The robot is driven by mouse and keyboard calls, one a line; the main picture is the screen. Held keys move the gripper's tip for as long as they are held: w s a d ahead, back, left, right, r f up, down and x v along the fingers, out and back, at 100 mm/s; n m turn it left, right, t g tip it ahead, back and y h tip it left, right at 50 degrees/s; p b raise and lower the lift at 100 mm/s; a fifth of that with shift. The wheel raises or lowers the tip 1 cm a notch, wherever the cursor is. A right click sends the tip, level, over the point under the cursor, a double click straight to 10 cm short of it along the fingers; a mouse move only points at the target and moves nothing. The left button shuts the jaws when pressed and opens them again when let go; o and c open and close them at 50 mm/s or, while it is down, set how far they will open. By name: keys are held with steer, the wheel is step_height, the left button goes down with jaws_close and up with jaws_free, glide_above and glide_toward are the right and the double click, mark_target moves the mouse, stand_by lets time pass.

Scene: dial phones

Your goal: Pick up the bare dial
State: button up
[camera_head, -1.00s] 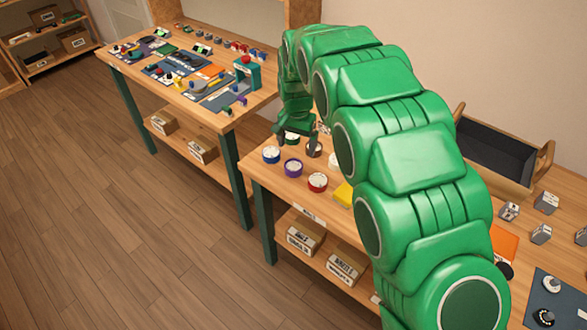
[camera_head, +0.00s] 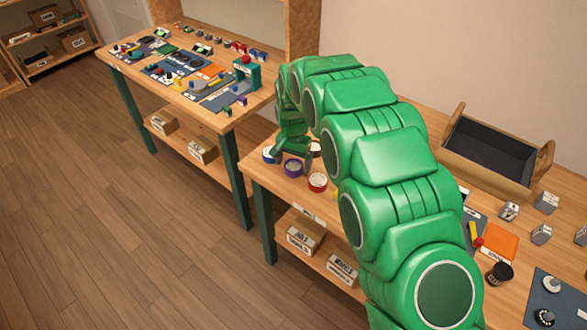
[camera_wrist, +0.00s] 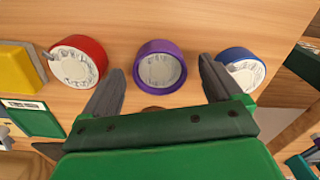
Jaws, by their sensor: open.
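In the wrist view, a purple-rimmed dial (camera_wrist: 161,67) lies between my two spread fingertips, its pale face looking plain, without clear finger holes. A red-rimmed dial (camera_wrist: 78,62) with a holed finger wheel lies to its left, and a blue-rimmed dial (camera_wrist: 240,70) with a pale wheel to its right. My gripper (camera_wrist: 160,80) is open and empty; I cannot tell its exact height above the table. In the head view it also shows, with the purple dial (camera_head: 293,168), red dial (camera_head: 317,182) and partly hidden blue dial (camera_head: 268,155) around it.
A brown dial (camera_head: 316,149) is partly hidden behind my gripper. A yellow block (camera_wrist: 20,70) lies left of the red dial in the wrist view. Another table (camera_head: 215,118) is at left.

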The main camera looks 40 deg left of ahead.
mark_target(294, 168)
steer(key=c, duration=1.2)
steer(key=shift+r, duration=1.65)
steer(key=shift+s+d+r, duration=0.2)
steer(key=shift+r, duration=0.1)
steer(key=s+d+r, duration=0.8)
steer(key=d+r, duration=0.1)
steer(key=d, duration=0.1)
steer(key=shift+s, duration=0.3)
